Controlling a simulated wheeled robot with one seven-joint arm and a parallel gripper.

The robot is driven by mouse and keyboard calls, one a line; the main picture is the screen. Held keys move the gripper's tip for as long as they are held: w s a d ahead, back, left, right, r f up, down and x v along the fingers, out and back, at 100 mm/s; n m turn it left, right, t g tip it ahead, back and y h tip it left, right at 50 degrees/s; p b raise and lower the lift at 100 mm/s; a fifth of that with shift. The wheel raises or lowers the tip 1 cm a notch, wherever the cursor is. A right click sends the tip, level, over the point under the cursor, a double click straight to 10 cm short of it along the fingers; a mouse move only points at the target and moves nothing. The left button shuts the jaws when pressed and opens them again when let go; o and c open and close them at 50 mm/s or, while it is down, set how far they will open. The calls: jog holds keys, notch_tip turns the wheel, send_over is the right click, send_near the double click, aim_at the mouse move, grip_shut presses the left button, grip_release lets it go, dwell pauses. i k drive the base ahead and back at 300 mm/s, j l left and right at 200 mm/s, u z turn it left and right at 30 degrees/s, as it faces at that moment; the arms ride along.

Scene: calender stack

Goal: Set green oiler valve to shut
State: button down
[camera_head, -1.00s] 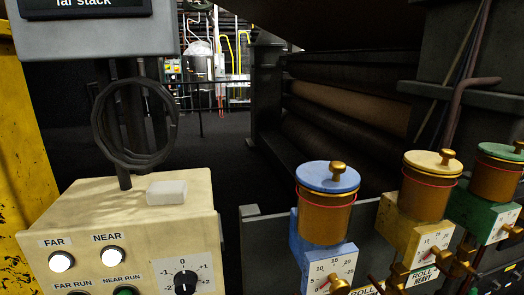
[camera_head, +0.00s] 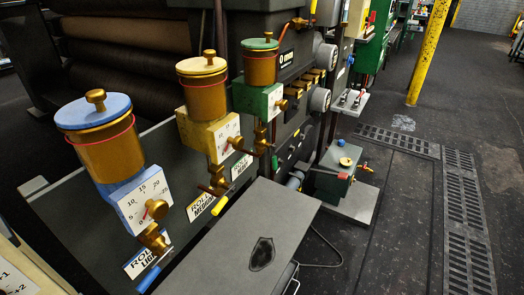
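The green oiler (camera_head: 261,68) is the farthest of three oilers in a row, with an amber cup, a green lid with a brass knob, and a green body. A white dial (camera_head: 274,101) is on its front. Its brass valve (camera_head: 261,140) sits below the body. My gripper is not in view.
The yellow oiler (camera_head: 205,95) and blue oiler (camera_head: 103,140) stand nearer, to the left, with yellow and blue levers below. A grey flat-topped box (camera_head: 265,225) stands in front of the row. Open dark floor (camera_head: 395,235) lies to the right, with a yellow post (camera_head: 430,52) beyond.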

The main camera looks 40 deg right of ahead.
aim_at(273, 146)
jog(key=l+z, duration=0.35)
jog(key=l, duration=0.25)
jog(key=l+z, duration=0.35)
jog(key=l, duration=0.2)
jog(key=i, duration=0.05)
